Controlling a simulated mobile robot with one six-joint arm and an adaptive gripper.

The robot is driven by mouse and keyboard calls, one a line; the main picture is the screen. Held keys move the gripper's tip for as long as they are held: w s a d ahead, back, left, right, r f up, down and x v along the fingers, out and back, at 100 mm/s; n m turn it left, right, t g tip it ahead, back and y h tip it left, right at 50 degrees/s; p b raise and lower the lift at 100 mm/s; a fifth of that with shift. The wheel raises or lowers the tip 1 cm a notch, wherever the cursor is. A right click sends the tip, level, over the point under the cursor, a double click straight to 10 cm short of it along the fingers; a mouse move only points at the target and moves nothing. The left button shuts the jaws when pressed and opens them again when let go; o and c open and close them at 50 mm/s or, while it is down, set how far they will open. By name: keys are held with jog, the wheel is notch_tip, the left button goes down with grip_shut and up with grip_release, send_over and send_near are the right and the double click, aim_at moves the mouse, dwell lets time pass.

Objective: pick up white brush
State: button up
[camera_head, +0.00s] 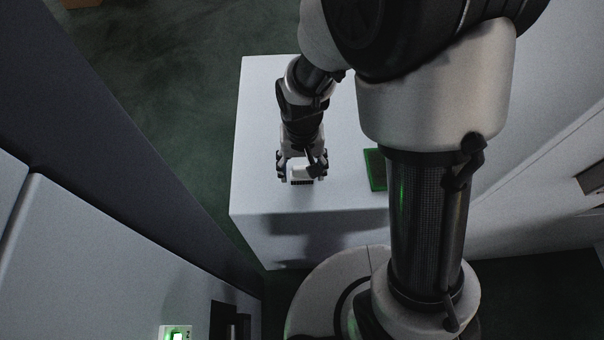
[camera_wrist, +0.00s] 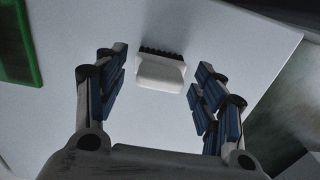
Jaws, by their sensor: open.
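A small white brush (camera_wrist: 160,72) with dark bristles lies on the white tabletop. In the wrist view it sits between and a little beyond the blue-padded fingers of my gripper (camera_wrist: 160,90), with a gap on each side. My gripper is open and holds nothing. In the head view my gripper (camera_head: 302,174) is over the front part of the table, with the white brush (camera_head: 301,173) between its fingers. Part of the brush is hidden there by the gripper.
The white table (camera_head: 262,120) has clear surface around the brush. A green-edged flat object (camera_head: 376,170) lies to the right, partly hidden by my arm; it also shows in the wrist view (camera_wrist: 16,45). Grey walls or cabinets (camera_head: 90,250) stand at the left.

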aim_at(302, 168)
jog(key=shift+c, duration=0.4)
jog(key=c, duration=1.1)
jog(key=shift+o, duration=0.2)
notch_tip(302, 168, up, 20)
jog(key=p, duration=0.5)
